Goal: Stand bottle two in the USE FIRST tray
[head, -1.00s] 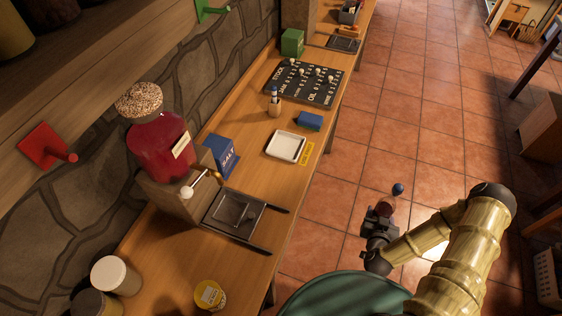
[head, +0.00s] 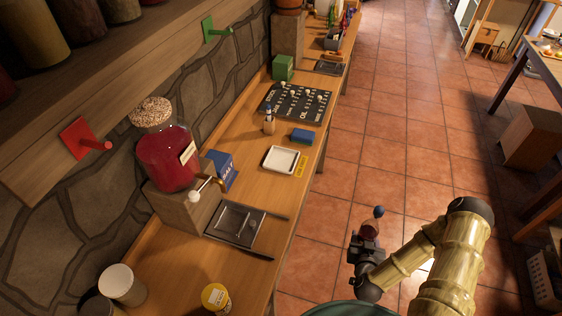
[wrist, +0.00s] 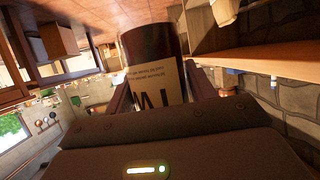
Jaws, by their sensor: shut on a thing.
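My gripper (head: 366,241) is shut on a bottle (head: 370,229) with dark red contents and a blue top, held upright above the floor to the right of the counter. In the wrist view the bottle (wrist: 153,50) sits between the fingers, its pale label upside down and only partly readable; I cannot confirm its number. A white tray (head: 268,162) with a yellow tag (head: 301,166) lies on the counter, apart from my gripper. The tray looks empty; the tag's wording is too small to read.
The wooden counter (head: 232,274) holds a red jar dispenser (head: 168,160), a blue salt box (head: 221,168), a small bottle (head: 269,122), a blue block (head: 303,136) and a dark stock board (head: 295,103). The tiled floor (head: 345,165) beside it is clear.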

